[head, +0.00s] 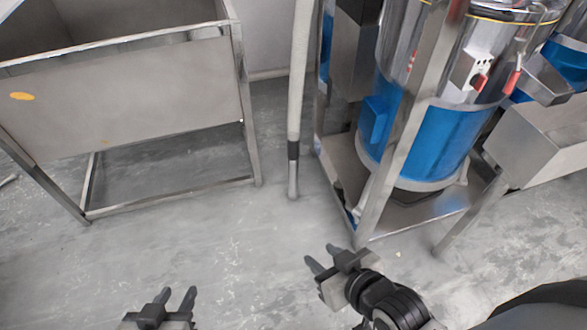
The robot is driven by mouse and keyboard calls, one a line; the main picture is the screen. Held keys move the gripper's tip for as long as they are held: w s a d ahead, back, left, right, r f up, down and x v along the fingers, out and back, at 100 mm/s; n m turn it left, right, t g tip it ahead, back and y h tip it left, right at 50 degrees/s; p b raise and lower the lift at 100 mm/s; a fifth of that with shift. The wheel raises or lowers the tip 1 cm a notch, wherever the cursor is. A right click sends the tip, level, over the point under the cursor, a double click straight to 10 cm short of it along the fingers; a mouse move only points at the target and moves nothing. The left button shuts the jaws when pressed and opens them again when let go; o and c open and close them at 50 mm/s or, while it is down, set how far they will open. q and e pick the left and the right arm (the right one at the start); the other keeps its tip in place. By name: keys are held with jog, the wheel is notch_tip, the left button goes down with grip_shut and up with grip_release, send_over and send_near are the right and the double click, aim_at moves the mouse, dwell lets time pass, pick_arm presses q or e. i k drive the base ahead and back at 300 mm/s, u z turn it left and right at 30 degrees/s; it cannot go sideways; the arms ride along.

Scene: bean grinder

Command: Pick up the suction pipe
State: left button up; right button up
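The suction pipe (298,75) is a long pale tube standing nearly upright between the metal bin and the blue machine. It has a dark band (293,150) low down and a grey metal end (292,180) close to the floor. Its top is out of view. My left gripper (176,298) is at the bottom of the view, left of and nearer than the pipe, with its fingers apart and nothing between them. My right gripper (320,256) is nearer than the pipe's lower end and slightly right of it, fingers apart and empty. Neither gripper touches the pipe.
A steel bin on a frame (130,95) stands at the left. A blue and silver machine (425,140) on a metal frame (440,222) stands at the right, close beside the pipe. A steel box (540,140) is at the far right. The grey floor (230,235) in front is clear.

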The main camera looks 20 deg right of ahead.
aim_at(292, 138)
jog(key=u, duration=0.55)
jog(key=k, duration=0.9)
jog(key=u, duration=0.4)
jog(key=i, duration=2.2)
jog(key=z, duration=1.55)
